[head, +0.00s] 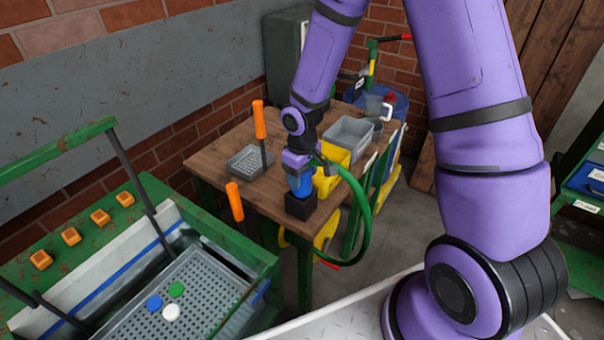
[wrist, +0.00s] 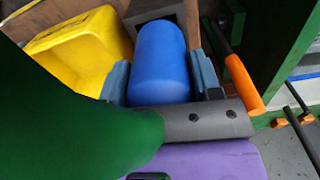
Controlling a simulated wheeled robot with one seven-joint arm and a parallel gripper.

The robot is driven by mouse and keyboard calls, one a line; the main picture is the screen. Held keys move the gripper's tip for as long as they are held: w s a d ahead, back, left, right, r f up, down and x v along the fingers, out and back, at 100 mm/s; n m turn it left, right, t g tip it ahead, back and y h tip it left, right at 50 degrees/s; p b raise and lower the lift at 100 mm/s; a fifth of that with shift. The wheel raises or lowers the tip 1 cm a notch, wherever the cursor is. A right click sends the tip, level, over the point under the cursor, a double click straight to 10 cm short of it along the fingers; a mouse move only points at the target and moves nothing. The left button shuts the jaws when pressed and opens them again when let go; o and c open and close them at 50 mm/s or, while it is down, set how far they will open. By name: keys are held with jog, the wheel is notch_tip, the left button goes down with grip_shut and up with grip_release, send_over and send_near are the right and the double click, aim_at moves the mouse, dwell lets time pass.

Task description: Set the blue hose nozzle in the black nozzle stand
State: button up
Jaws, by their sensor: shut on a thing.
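The blue hose nozzle (head: 301,186) is held upright between the jaws of my gripper (head: 298,166), at the front corner of the wooden table. A green hose (head: 362,215) loops from its top to the right and down past the table edge. The black nozzle stand (head: 301,206) is directly below the nozzle. In the wrist view the blue nozzle (wrist: 160,60) sits between both fingers, with the stand (wrist: 182,14) at its far end. The nozzle's lower end meets the stand's top in the head view; how deep it sits is hidden.
A yellow bin (head: 328,182) stands close beside the nozzle, with a grey bin (head: 350,137) behind. An orange-handled lever (head: 260,122) rises at the table's left. Another orange handle (head: 235,201) is near the front left. A green-framed sorting station (head: 85,245) stands left.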

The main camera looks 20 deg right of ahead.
jog(key=shift+f, duration=0.5)
dwell(0.4)
jog(key=o, duration=0.9)
notch_tip(320, 180, up, 11)
jog(key=shift+f, duration=0.1)
dwell(0.4)
